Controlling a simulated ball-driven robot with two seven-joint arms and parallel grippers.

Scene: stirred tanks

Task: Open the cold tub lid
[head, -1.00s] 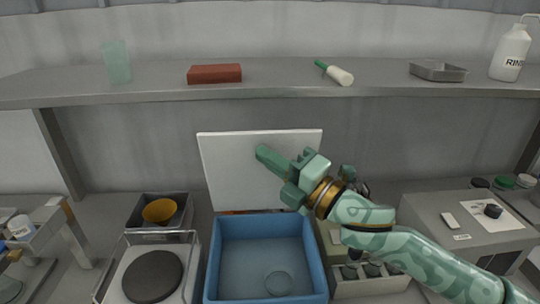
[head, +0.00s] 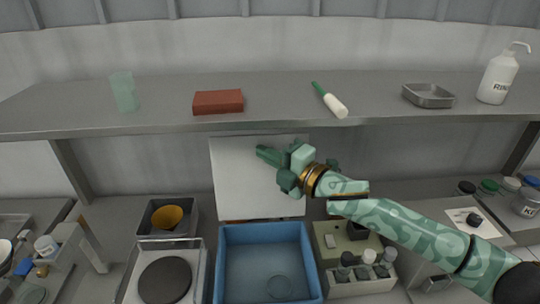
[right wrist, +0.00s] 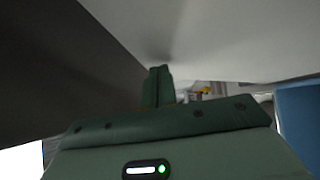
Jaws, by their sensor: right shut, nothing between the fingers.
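In the right wrist view the closed fingers (right wrist: 158,85) point at a pale surface. My left gripper is not in view.
A grey shelf (head: 290,118) runs just above the lid, holding a red block (head: 218,102) and a white bottle (head: 497,78). A hot plate (head: 166,280) stands left of the tub, a rack of vials (head: 362,286) right.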

